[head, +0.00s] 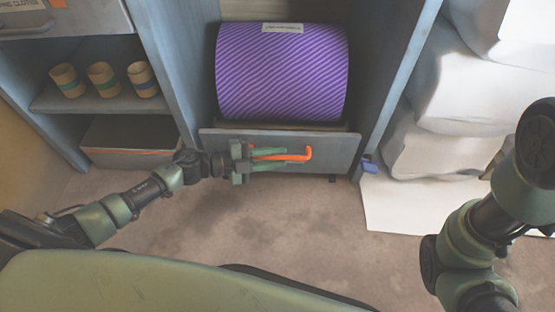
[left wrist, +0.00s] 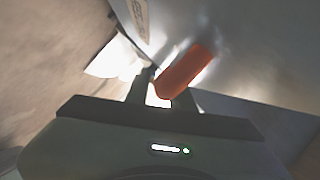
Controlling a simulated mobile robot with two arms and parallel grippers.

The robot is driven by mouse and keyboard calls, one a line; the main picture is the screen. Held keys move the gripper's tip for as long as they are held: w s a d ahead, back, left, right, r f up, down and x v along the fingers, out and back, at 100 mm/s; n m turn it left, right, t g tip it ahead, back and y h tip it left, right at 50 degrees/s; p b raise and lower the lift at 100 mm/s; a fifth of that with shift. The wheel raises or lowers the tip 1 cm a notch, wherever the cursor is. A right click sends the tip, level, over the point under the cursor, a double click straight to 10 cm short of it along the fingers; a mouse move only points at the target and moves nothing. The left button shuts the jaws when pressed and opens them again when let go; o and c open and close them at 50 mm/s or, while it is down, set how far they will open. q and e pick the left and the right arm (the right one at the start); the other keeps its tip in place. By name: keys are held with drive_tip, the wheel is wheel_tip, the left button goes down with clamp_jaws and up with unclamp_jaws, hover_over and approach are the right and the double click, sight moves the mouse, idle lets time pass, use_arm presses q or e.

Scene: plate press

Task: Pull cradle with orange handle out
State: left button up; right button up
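The cradle (head: 215,145) is a low grey-blue drawer front under a big purple striped roll (head: 282,75), at the bottom of the cabinet bay. Its orange handle (head: 308,153) sits on the front panel; it also shows in the left wrist view (left wrist: 187,70). My left gripper (head: 284,158) is at the handle, its green fingers above and below the bar. In the left wrist view, a bright gap shows between the fingers, so they look apart; firm contact with the handle is not visible. My right arm shows at the right; its gripper is out of frame.
Several cups (head: 102,79) stand on a cabinet shelf at the left, above a grey box (head: 130,140). White bulky stacks (head: 440,110) stand at the right, beside a small blue block (head: 370,165). The brown floor (head: 250,215) before the cradle is clear apart from my arm.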

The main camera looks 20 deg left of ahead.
use_arm(q)
drive_tip(key=shift+w+d, duration=0.15)
drive_tip(key=shift+d, duration=0.1)
clamp_jaws()
idle(1.4)
